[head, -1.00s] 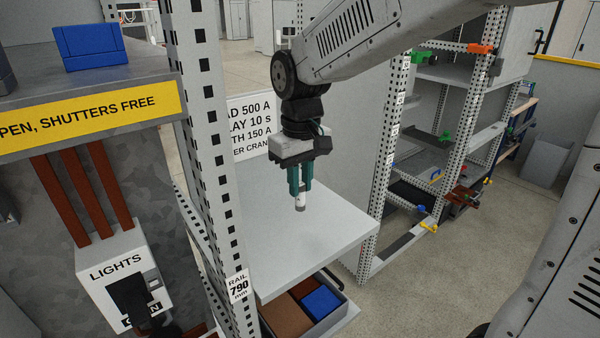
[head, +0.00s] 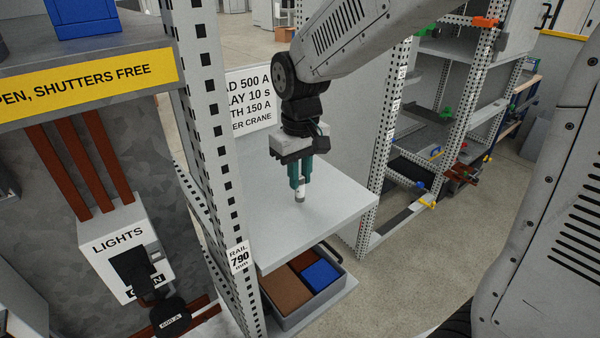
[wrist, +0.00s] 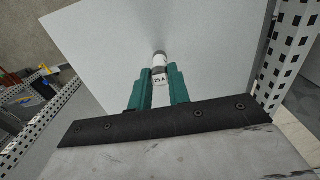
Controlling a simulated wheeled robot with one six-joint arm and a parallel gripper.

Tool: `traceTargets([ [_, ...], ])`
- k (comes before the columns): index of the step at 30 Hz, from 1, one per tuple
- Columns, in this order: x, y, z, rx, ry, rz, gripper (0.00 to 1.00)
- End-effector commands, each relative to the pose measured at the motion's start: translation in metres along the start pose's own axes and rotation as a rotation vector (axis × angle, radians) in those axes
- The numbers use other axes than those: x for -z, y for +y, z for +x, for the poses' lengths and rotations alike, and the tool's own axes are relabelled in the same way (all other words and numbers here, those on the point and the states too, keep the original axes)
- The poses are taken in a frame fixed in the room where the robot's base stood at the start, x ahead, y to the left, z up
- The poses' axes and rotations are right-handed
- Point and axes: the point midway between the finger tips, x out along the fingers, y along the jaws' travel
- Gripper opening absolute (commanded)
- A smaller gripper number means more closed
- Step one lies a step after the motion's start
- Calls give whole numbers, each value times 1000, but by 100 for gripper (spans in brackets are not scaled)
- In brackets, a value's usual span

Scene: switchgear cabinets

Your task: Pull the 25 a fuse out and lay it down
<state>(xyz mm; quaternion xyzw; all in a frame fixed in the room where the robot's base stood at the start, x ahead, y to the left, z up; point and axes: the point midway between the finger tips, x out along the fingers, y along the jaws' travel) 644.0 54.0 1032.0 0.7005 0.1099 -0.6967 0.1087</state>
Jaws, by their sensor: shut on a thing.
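The 25 A fuse (wrist: 160,66) is a small white cylinder with grey metal ends, and its "25 A" label shows in the wrist view. My gripper (head: 299,184) is shut on it, with the green fingers on either side. In the head view the fuse (head: 299,195) hangs upright below the fingertips, over the light grey shelf (head: 330,215). Its lower end is at or very near the shelf surface; I cannot tell whether it touches. In the wrist view the pale shelf (wrist: 105,45) fills the space beyond the fuse.
The shelf top is otherwise bare. A perforated upright (head: 215,140) with a "RAIL 790 mm" tag stands at its left. A grey bin (head: 318,305) with brown and blue contents sits below. The "LIGHTS" box (head: 125,250) is at left, and another rack (head: 385,150) at right.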

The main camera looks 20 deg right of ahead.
Motion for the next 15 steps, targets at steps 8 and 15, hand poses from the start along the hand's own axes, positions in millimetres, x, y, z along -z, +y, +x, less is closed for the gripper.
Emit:
traceTargets([
  [8,0,0,5,0,0,0,0],
  [15,0,0,9,0,0,0,0],
])
